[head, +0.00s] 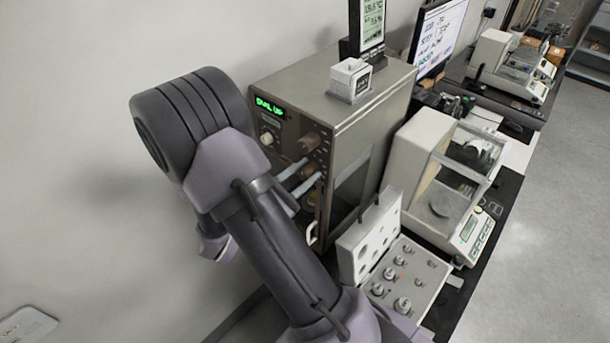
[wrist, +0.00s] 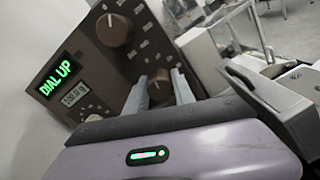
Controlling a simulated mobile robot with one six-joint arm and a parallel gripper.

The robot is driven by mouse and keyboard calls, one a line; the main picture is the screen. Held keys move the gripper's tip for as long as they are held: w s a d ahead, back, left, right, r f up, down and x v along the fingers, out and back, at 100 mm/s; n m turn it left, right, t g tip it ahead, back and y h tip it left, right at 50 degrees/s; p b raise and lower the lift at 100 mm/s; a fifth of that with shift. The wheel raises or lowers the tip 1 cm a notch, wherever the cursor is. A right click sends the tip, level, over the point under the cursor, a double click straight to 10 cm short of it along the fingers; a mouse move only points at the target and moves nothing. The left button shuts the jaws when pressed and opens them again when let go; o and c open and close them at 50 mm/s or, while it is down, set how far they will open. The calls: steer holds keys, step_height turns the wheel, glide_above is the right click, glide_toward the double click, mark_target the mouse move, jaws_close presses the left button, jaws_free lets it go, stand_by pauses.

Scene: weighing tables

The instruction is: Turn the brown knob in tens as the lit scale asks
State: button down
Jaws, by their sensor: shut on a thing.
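The lit scale is a tall brown-grey cabinet (head: 345,95) with a green sign (head: 268,107) that reads "DIAL UP", also clear in the wrist view (wrist: 60,77). Below the sign is a small grey readout (wrist: 74,95) whose digits I cannot read surely. An upper brown knob (head: 309,142) stands free; it shows large in the wrist view (wrist: 115,30). A lower brown knob (wrist: 160,90) sits between the fingers of my gripper (wrist: 161,84). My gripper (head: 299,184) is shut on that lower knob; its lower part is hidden.
A pale round knob (head: 267,138) sits under the sign. A box of weights (head: 405,283) with its lid raised stands close to the cabinet's front. A glass-sided balance (head: 440,185) is to the right. A small white box (head: 349,80) rests on the cabinet top.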

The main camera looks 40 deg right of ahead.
steer(key=shift+f+m+b, duration=0.1)
steer(key=shift+m+b, duration=1.25)
steer(key=shift+m, duration=0.55)
steer(key=c, duration=1.1)
jaws_free()
steer(key=shift+o, duration=0.2)
steer(key=shift+a, duration=0.1)
steer(key=s+a+p, duration=0.1)
steer(key=a, duration=1.6)
steer(key=shift+s, duration=0.25)
steer(key=shift+a, duration=0.1)
